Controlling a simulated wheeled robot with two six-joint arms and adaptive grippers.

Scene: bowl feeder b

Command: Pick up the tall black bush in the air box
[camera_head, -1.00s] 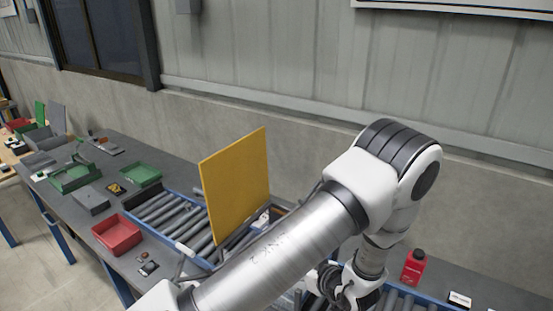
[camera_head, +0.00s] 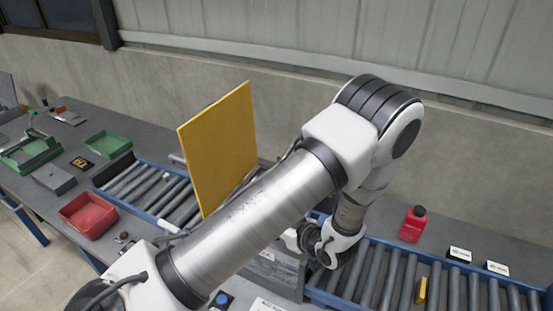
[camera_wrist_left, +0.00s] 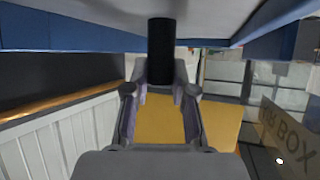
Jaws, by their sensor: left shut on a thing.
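The tall black bush (camera_wrist_left: 161,48) is a dark upright cylinder in the left wrist view. My left gripper (camera_wrist_left: 160,78) is shut on it, with one finger on each side. A grey wall lettered with "BOX" (camera_wrist_left: 283,125) stands at the right of that view, apart from the bush. In the head view my left gripper (camera_head: 322,252) is beside a grey box (camera_head: 275,272) behind my arm; its fingers and the bush are hidden there. My right gripper is not in view.
A yellow panel (camera_head: 222,145) stands upright on the roller conveyor (camera_head: 375,275). A red bottle (camera_head: 413,224) stands behind the conveyor. A small yellow block (camera_head: 421,290) lies on the rollers. A red tray (camera_head: 88,215) and a green tray (camera_head: 108,146) are on the left.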

